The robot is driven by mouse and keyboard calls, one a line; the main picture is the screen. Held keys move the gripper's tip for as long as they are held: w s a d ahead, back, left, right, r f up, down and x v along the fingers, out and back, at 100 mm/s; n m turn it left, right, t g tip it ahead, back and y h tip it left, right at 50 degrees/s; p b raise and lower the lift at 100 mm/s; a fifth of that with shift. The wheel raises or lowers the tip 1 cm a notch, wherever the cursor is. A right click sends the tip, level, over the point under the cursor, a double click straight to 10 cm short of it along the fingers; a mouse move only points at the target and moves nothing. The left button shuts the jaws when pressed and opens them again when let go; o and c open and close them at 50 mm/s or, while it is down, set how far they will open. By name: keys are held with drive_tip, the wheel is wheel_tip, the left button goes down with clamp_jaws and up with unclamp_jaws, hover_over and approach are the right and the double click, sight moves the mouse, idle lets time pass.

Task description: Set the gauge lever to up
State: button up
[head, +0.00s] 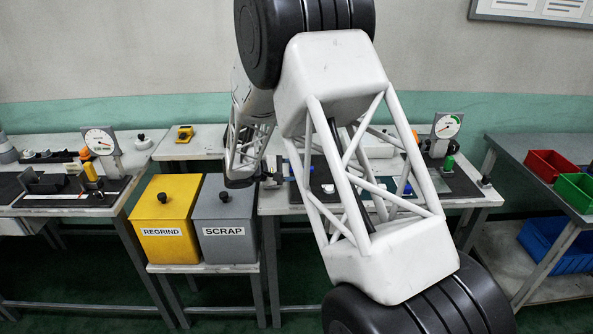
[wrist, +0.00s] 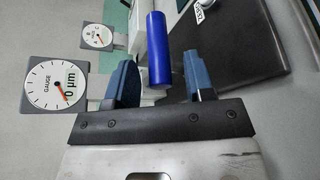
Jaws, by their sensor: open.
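In the wrist view my gripper (wrist: 161,75) is open, with one blue-padded finger on each side of a blue cylinder (wrist: 158,45). The cylinder looks like a handle, probably the gauge lever, and shows in the gap between the fingers; I cannot tell if either finger touches it. Its base is hidden, so whether it is up or down cannot be told. A white gauge dial (wrist: 57,82) marked "GAUGE" and "0 µm" stands left of the fingers. In the head view my gripper (head: 272,180) is small at the left end of the middle bench, partly hidden by my arm.
A second dial (wrist: 98,37) stands farther off. The yellow REGRIND box (head: 166,208) and grey SCRAP box (head: 223,215) stand left of the middle bench (head: 285,205). The left bench holds a dial (head: 100,140) and yellow handle (head: 90,172). My arm hides much of the middle bench.

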drive_tip(key=shift+x, duration=1.1)
clamp_jaws()
